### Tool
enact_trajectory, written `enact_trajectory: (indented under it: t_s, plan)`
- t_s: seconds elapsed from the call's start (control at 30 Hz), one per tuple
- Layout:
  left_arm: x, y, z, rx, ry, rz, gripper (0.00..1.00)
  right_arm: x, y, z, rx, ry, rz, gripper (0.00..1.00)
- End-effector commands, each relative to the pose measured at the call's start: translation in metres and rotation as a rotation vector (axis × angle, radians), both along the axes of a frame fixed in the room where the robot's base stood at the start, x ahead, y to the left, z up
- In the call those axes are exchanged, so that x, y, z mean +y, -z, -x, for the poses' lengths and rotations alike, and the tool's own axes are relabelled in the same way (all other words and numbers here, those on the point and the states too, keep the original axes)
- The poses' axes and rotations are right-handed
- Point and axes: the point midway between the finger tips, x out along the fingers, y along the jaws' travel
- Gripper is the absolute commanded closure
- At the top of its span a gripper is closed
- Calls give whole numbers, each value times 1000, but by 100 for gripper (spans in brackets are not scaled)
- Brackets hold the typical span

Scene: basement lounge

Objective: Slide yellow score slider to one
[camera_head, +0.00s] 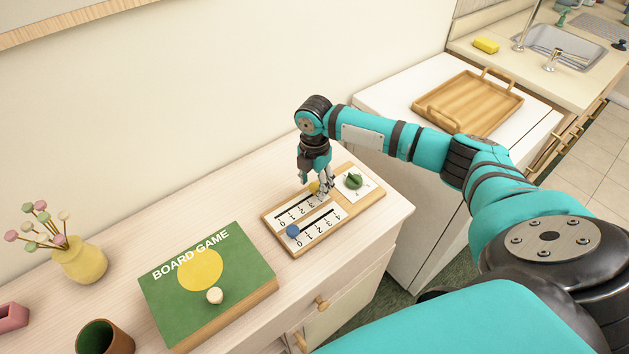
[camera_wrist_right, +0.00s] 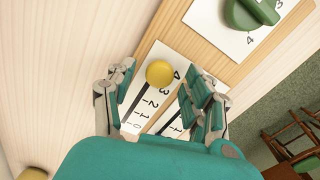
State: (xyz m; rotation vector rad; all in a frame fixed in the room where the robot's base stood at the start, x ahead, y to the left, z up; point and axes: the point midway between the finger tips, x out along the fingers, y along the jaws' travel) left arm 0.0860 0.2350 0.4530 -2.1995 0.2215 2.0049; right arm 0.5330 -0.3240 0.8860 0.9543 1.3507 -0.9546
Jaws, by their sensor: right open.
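The yellow score slider (camera_head: 314,187) is a round knob on the wooden score board (camera_head: 351,211). In the right wrist view the yellow slider (camera_wrist_right: 159,73) sits at the high end of its track, near the 3 and 4 marks. The 1 and 0 marks lie lower along that track. My right gripper (camera_head: 323,190) points down over the board. Its open fingers (camera_wrist_right: 160,88) are on either side of the yellow slider; I cannot tell if they touch it. The blue slider (camera_head: 293,230) sits near 0 on the other track. My left gripper is out of view.
A green dial (camera_head: 353,181) stands on the board's right part, close to my gripper. A green board game box (camera_head: 205,283) lies left of the board. A wooden tray (camera_head: 468,101) rests on the white cabinet. The dresser top behind the box is clear.

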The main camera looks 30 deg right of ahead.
Motion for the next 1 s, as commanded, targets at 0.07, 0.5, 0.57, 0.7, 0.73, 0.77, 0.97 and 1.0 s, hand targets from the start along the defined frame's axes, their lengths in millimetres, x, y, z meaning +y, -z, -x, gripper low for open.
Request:
enact_trajectory:
  t_s: [0.07,0.5,0.57,0.7,0.73,0.77,0.97,1.0]
  plan:
    - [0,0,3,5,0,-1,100,0,0,0,0,0,0,47]
    - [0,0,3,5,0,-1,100,0,-1,0,0,1,0,100]
    - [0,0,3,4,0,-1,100,0,-1,0,0,1,0,100]
    - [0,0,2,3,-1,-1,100,0,-1,0,1,1,0,100]
    - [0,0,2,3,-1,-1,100,0,-1,0,0,1,0,100]
    - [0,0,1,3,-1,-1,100,0,-1,0,0,1,0,100]
    - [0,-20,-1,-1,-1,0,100,33,-6,2,2,-4,-3,100]
    - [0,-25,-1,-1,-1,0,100,44,-6,3,3,-5,-5,100]
